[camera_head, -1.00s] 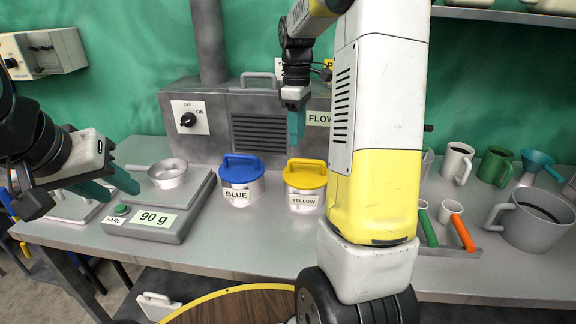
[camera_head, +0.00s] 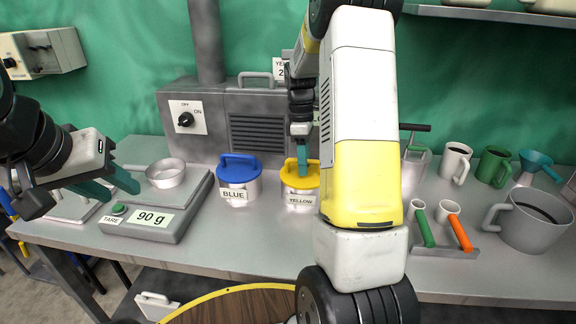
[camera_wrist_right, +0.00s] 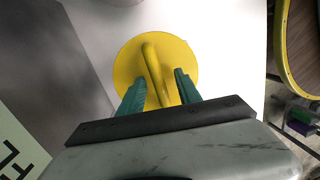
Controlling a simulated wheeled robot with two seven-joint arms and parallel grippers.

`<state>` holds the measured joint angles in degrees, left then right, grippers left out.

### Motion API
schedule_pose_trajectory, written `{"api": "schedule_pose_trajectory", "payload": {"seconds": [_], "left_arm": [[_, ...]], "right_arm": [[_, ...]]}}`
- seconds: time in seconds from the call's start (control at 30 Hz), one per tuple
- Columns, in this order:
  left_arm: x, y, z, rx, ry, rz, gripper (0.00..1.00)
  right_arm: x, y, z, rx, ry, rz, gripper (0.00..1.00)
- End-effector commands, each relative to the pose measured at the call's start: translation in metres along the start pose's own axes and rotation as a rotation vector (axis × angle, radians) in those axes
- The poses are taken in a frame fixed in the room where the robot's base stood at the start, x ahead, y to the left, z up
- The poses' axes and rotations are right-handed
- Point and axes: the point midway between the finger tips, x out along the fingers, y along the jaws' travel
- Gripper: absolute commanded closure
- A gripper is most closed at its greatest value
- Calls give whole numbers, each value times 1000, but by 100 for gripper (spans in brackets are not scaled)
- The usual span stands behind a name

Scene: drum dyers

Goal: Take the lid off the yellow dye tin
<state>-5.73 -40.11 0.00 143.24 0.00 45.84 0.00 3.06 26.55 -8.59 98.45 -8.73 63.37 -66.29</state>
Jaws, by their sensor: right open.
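The yellow dye tin (camera_head: 300,197) stands on the bench with its yellow lid (camera_head: 290,181) on. The lid also shows in the right wrist view (camera_wrist_right: 187,62), with its raised bar handle (camera_wrist_right: 155,66) across the middle. My right gripper (camera_head: 303,170) is at the lid from above. In the right wrist view its open teal fingers (camera_wrist_right: 160,84) are on either side of the handle; I cannot tell whether they touch it. My left gripper (camera_head: 118,183) is far to the left, fingers spread apart and empty, near the scale.
The blue dye tin (camera_head: 238,180) stands just left of the yellow one. A scale (camera_head: 150,225) reading 90 g carries a metal pan (camera_head: 166,174). Behind is a grey heater box (camera_head: 215,130). Mugs (camera_head: 455,162) and handled scoops (camera_head: 460,232) stand at the right.

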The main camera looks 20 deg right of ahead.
Motion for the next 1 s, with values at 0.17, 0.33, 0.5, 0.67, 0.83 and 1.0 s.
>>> {"api": "schedule_pose_trajectory", "payload": {"seconds": [0.17,0.33,0.5,0.67,0.83,1.0], "left_arm": [[0,0,0,0,0,0,64],[0,0,0,0,0,0,64],[0,0,0,0,0,0,64],[0,0,0,0,0,0,64],[0,0,0,0,0,0,64],[0,0,0,0,0,0,64]], "right_arm": [[0,0,0,0,0,0,67],[-1,0,0,0,0,1,100],[-1,0,0,0,0,1,100],[-1,0,0,0,0,1,100],[-6,0,0,0,1,3,100],[-23,-2,2,0,2,4,100]]}}
